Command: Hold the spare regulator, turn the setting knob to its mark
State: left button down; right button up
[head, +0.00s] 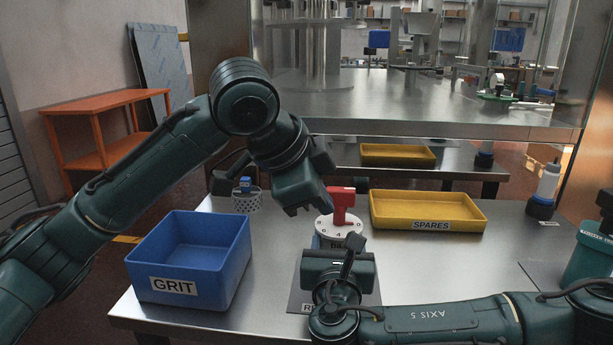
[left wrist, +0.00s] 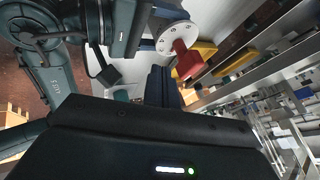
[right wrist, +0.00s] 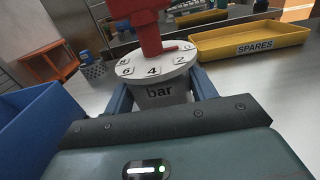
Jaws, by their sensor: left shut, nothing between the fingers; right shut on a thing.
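The spare regulator (right wrist: 155,88) has a grey body marked "bar" and a white numbered dial (right wrist: 150,62). A red setting knob (right wrist: 148,28) stands on the dial; its thin red pointer lies to the right, near the 0. In the head view the red knob (head: 342,203) shows beyond my right gripper. My right gripper (right wrist: 160,95) is shut on the regulator's body, one finger on each side. My left gripper (left wrist: 163,84) is shut and empty, beside the red knob (left wrist: 187,60) and apart from it. I cannot tell whether the regulator touches the table.
A blue GRIT bin (head: 190,262) stands at the left of the steel table. A yellow SPARES tray (head: 428,210) lies behind, to the right. A wire basket (head: 246,202) is at the back left. A white-and-blue bottle (head: 546,187) stands at the right. A grey mat (head: 300,296) lies in front.

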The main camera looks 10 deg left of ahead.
aim_at(340, 197)
pick_arm(q)
jog(key=shift+w+d+f, duration=0.15)
jog(key=shift+w+f, duration=0.1)
jog(key=shift+w, duration=0.6)
jog(key=shift+w+d+f, duration=0.15)
jog(key=shift+w+f, duration=0.15)
jog(key=shift+w, duration=0.5)
jog(key=shift+w+d+f, duration=0.15)
jog(key=shift+w+f, duration=0.1)
jog(key=shift+w, duration=0.6)
